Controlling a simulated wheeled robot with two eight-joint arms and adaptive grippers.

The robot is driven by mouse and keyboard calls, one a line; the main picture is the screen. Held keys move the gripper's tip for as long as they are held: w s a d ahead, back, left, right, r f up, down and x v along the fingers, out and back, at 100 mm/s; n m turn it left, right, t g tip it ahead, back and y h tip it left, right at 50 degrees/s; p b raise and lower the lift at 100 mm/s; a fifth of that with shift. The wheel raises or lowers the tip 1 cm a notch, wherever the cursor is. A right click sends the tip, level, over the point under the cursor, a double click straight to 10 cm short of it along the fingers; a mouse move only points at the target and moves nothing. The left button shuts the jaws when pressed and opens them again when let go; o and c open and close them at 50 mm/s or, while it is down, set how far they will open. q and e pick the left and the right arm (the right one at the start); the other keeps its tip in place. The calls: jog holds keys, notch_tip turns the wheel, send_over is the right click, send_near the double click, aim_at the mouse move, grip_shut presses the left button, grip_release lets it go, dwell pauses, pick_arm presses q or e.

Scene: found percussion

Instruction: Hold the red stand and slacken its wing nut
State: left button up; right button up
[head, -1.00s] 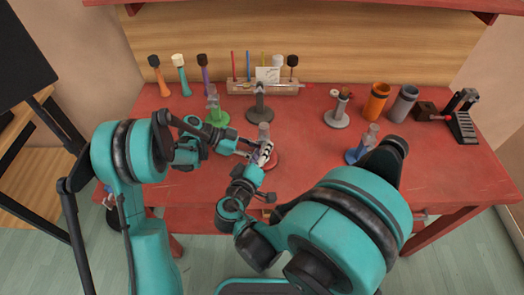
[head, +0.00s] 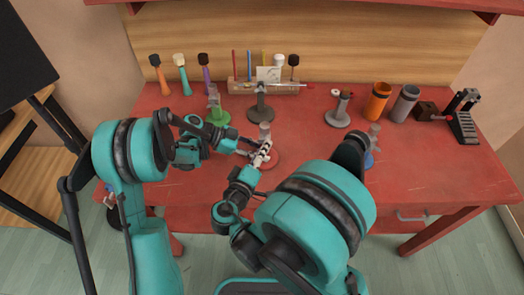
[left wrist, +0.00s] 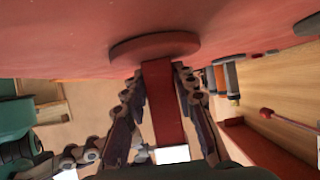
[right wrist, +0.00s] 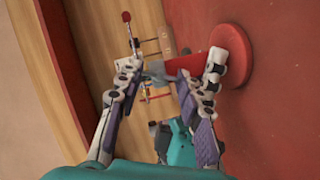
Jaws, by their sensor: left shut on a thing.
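The red stand (head: 273,161) is upright near the middle of the red table, partly hidden by my grippers. In the left wrist view its red post (left wrist: 163,105) runs between the fingers of my left gripper (left wrist: 158,78), which is shut on it above the round base (left wrist: 155,46). My right gripper (right wrist: 172,68) is open, with its fingers spread on either side of the stand's upper part. The red post (right wrist: 185,66) and a small grey part (right wrist: 155,70) show between those fingers. I cannot tell for sure whether the grey part is the wing nut.
A green stand (head: 217,117) and a dark grey stand (head: 261,112) are behind. A blue stand (head: 371,155) is to the right, partly behind my right arm. A light grey stand (head: 338,117), an orange cup (head: 377,101) and a grey cup (head: 404,105) stand at the back right.

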jog(key=o, duration=0.3)
jog(key=v, duration=1.2)
pick_arm(q)
jog(key=o, duration=0.9)
